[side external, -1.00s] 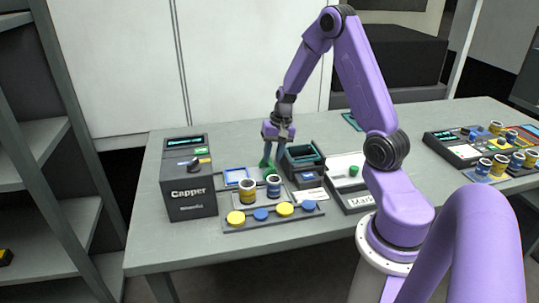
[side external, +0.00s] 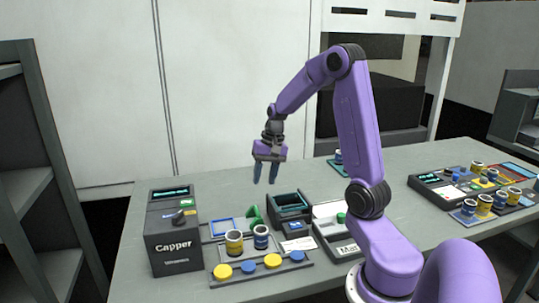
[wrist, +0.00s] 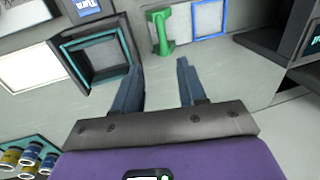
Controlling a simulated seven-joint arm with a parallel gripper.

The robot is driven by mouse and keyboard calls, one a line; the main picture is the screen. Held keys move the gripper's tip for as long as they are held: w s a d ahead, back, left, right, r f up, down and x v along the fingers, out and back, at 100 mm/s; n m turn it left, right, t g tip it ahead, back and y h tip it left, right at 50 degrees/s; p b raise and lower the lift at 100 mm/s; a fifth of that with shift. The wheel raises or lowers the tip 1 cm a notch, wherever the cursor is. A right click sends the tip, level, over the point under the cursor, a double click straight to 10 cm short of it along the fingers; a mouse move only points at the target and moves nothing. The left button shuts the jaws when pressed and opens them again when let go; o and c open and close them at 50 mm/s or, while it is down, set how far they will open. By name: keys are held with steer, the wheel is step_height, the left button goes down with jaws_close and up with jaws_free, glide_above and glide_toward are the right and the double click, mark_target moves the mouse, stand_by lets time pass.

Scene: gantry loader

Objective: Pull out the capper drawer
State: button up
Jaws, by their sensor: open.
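The dark capper box (side external: 174,245) stands at the left of the table; part of it shows at the right in the wrist view (wrist: 306,28). A grey drawer panel with a blue square frame (side external: 221,227) extends from its right side. It shows at the top of the wrist view, with the frame (wrist: 210,20) nearer the box and a green handle (wrist: 163,34) at the outer end. The handle also shows in the side view (side external: 255,215). My gripper (side external: 265,183) is open and empty above the table, apart from the handle; its fingers (wrist: 160,62) point toward it.
Two jars (side external: 235,243) and a rack of yellow and blue caps (side external: 262,267) stand in front of the drawer. A teal-rimmed box (side external: 290,204) and a pale station with a green handle (side external: 332,218) stand to its right.

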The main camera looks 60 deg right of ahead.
step_height(320, 180, up, 7)
steer(key=s+d, duration=0.1)
steer(key=shift+r, duration=0.15)
stand_by(0.4)
steer(key=s+a+f+n+g, duration=0.1)
steer(key=s+a+n, duration=0.3)
steer(key=a, duration=0.5)
steer(key=s+a+n, duration=0.2)
steer(key=a+n, duration=0.3)
steer(key=a, duration=0.5)
steer(key=s+a+f+n, duration=0.1)
steer(key=s+a+n, duration=0.3)
steer(key=s+n, duration=0.2)
steer(key=s+a+f+n+h, duration=0.1)
steer(key=s+a+n, duration=0.3)
steer(key=s, duration=0.6)
steer(key=f+n, duration=0.1)
steer(key=n, duration=0.1)
steer(key=shift+s+n, duration=0.3)
steer(key=shift+s, duration=0.05)
